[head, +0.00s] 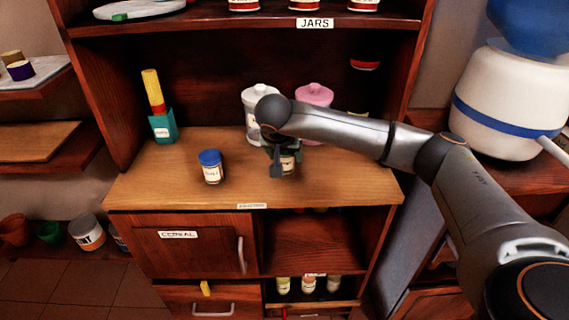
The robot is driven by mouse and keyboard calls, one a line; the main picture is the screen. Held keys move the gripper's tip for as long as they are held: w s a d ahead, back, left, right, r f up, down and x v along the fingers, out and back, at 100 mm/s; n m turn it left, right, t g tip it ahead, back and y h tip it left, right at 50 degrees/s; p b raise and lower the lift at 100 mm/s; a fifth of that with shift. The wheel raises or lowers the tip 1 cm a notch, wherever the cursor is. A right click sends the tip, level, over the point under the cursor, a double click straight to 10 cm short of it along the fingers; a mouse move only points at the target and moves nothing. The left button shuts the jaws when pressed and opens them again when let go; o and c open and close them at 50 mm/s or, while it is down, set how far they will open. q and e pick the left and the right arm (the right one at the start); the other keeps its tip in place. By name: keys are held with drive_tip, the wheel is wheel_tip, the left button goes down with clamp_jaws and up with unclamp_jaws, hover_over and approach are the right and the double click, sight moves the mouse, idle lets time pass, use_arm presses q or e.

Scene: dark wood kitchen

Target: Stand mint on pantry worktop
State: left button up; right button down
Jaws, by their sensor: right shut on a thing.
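My right gripper (282,172) is over the wooden pantry worktop (330,178), shut on a small jar with a pale label (288,163). I take this for the mint, but its label is too small to read. The gripper and wrist hide most of the jar. I cannot tell whether its base touches the worktop. My left gripper is not in view.
A blue-lidded jar (210,167) stands left of my right gripper. A teal box with a yellow and red item (162,122) is at the back left. A white canister (257,98) and a pink-lidded canister (314,96) stand behind. Worktop between box and blue-lidded jar is clear.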

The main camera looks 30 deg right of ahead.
drive_tip(key=shift+a+f, duration=0.1)
drive_tip(key=shift+f, duration=1.1)
drive_tip(key=shift+f, duration=0.2)
drive_tip(key=shift+c, duration=0.2)
unclamp_jaws()
